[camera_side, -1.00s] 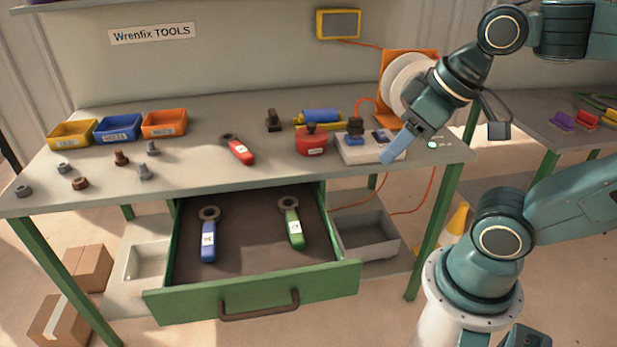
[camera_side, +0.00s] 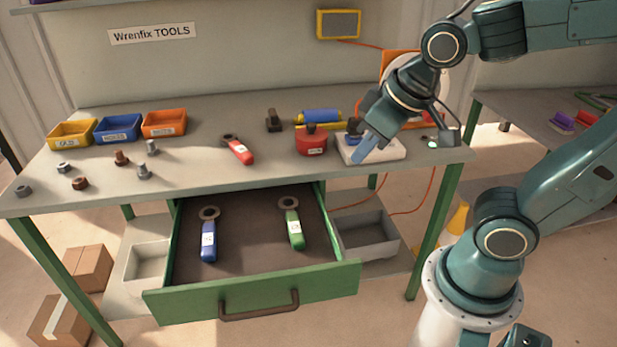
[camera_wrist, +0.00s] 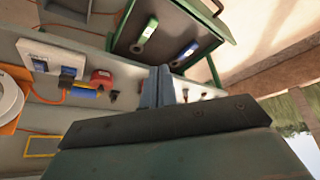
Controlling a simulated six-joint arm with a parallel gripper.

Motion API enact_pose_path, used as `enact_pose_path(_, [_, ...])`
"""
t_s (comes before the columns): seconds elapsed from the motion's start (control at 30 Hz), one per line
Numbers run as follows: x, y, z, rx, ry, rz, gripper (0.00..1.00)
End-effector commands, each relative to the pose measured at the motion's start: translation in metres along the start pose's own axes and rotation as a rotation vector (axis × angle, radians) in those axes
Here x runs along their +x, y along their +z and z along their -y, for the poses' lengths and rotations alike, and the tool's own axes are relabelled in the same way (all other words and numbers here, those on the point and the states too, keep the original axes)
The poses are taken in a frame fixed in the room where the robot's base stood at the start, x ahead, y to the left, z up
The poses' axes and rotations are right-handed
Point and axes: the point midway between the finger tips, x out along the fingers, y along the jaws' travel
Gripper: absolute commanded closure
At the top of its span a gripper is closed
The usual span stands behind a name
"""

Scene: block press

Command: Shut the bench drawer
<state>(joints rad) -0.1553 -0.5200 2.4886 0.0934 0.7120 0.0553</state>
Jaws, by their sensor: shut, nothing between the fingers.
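The green bench drawer (camera_side: 250,296) is pulled well out below the bench top, with its brown handle (camera_side: 259,305) at the front. A blue-handled wrench (camera_side: 208,240) and a green-handled wrench (camera_side: 292,226) lie inside it. The drawer also shows at the top of the wrist view (camera_wrist: 212,55). My gripper (camera_side: 358,158) is shut and empty. In the side view it appears over the white switch box, up and to the right of the drawer and apart from its handle. In the wrist view, its blue fingers (camera_wrist: 160,85) point toward the bench.
A red-handled wrench (camera_side: 238,150), a red box (camera_side: 311,143) and the white switch box (camera_side: 385,153) are on the bench top (camera_side: 215,180). Yellow, blue and orange bins (camera_side: 163,124) stand at the left. Floor in front of the drawer is open.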

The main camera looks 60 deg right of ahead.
Motion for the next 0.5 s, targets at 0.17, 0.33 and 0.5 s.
enact_pose_path(0.17, [0.032,-0.015,0.015,-0.033,0.013,0.019,1.00])
enact_pose_path(0.33, [0.062,-0.025,0.032,-0.072,0.032,0.024,1.00])
enact_pose_path(0.5, [0.093,-0.031,0.051,-0.121,0.055,0.021,1.00])
